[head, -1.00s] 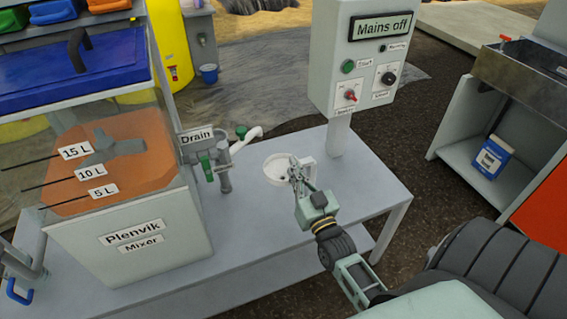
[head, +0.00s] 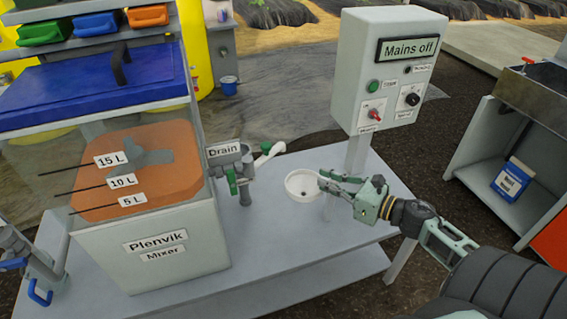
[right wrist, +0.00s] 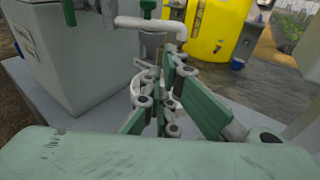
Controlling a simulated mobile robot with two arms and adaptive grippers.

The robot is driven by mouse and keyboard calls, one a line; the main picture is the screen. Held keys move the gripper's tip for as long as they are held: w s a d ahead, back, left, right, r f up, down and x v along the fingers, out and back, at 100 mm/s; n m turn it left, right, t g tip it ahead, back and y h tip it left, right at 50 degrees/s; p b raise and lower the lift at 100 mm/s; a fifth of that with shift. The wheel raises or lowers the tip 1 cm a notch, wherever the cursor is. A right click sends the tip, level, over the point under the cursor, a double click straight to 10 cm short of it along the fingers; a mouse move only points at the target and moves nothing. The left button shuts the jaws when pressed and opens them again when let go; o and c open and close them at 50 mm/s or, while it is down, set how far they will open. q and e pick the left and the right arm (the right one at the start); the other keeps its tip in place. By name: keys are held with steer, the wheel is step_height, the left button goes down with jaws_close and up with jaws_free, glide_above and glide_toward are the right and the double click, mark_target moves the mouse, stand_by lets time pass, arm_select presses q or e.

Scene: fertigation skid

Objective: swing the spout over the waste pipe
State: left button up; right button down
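The white spout (head: 268,156) reaches out to the right from the drain fitting beside the mixer, with a green knob near its bend. Its end is over the bench, not over the upright grey pipe (head: 245,188), which appears to be the waste pipe. The spout also shows at the top of the right wrist view (right wrist: 150,24), its end turned down. My right gripper (head: 321,181) is open and empty, right of the spout and apart from it. Its fingers (right wrist: 172,90) show in the right wrist view. My left gripper is not in view.
A white bowl (head: 302,196) stands on the bench between spout and right gripper. The control box (head: 388,75), reading "Mains off", stands on a post behind the gripper. The mixer tank (head: 150,262) is left of the drain. The bench front (head: 290,232) is clear.

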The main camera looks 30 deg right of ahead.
steer(key=p, duration=0.3)
glide_toward(266, 156)
steer(key=w+d+f, duration=0.1)
steer(key=w+f, duration=0.3)
steer(key=w, duration=0.2)
steer(key=shift+w+d+f, duration=0.15)
steer(key=shift+w+d, duration=0.1)
steer(key=shift+a, duration=0.1)
